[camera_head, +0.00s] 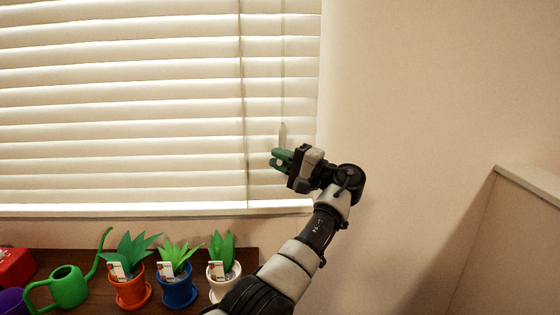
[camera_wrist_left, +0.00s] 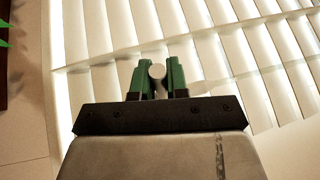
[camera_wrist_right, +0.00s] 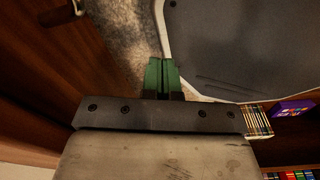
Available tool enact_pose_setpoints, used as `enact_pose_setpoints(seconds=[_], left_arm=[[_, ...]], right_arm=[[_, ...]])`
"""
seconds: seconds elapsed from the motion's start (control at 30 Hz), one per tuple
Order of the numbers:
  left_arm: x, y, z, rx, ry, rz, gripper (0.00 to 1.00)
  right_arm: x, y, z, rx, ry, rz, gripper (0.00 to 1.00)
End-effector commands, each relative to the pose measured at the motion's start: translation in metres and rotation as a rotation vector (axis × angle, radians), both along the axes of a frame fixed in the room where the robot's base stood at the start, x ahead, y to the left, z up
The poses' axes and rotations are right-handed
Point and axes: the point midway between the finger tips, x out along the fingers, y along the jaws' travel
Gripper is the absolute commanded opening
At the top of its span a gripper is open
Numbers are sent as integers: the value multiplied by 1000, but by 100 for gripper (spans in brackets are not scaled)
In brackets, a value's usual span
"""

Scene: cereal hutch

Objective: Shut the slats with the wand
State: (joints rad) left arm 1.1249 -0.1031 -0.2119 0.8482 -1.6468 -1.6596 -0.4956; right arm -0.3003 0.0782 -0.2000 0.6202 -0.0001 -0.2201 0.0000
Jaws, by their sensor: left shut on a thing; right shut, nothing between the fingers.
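The white window blind (camera_head: 120,110) fills the upper left of the head view, with light showing between its slats. A thin pale wand (camera_head: 282,132) hangs near the blind's right side. My left gripper (camera_head: 279,158) is at the wand's lower end. In the left wrist view, the green fingers of this gripper (camera_wrist_left: 158,80) are shut on the round wand end (camera_wrist_left: 157,71). The blind's slats (camera_wrist_left: 245,55) also show behind it, with bright gaps. My right gripper (camera_wrist_right: 163,75) shows only in the right wrist view, shut and empty.
Below the window, a brown surface holds potted plants in orange (camera_head: 131,290), blue (camera_head: 178,291) and white (camera_head: 224,285) pots, and a green watering can (camera_head: 70,288). Bare wall (camera_head: 430,90) lies to the right. Books (camera_wrist_right: 257,120) and a purple box (camera_wrist_right: 294,107) are near my right gripper.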

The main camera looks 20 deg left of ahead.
Motion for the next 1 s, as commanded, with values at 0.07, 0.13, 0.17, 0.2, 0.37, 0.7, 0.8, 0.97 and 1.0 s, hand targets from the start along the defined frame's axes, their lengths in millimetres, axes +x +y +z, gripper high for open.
enact_pose_setpoints(seconds=[0.07,0.13,0.17,0.2,0.37,0.7,0.8,0.97,1.0], left_arm=[[0,0,-2,-2,5,1,0],[0,0,-2,-2,5,0,0],[0,0,-2,-2,5,0,0],[0,0,-2,-2,5,0,18],[0,0,-1,-1,4,0,40],[0,-5,-2,-1,3,-3,40],[-1,-18,-5,0,3,-4,40],[-3,-51,-12,0,4,-4,40],[-4,-59,-13,1,4,-4,40]], right_arm=[[0,1,0,1,0,0,0],[0,1,0,1,1,0,0],[0,1,0,1,1,0,0],[0,1,0,1,1,0,0],[-1,1,0,1,1,0,0],[-1,0,-2,1,1,0,0],[-1,0,-6,0,1,0,0],[-1,0,-14,0,1,0,0],[-1,0,-16,0,1,0,0]])
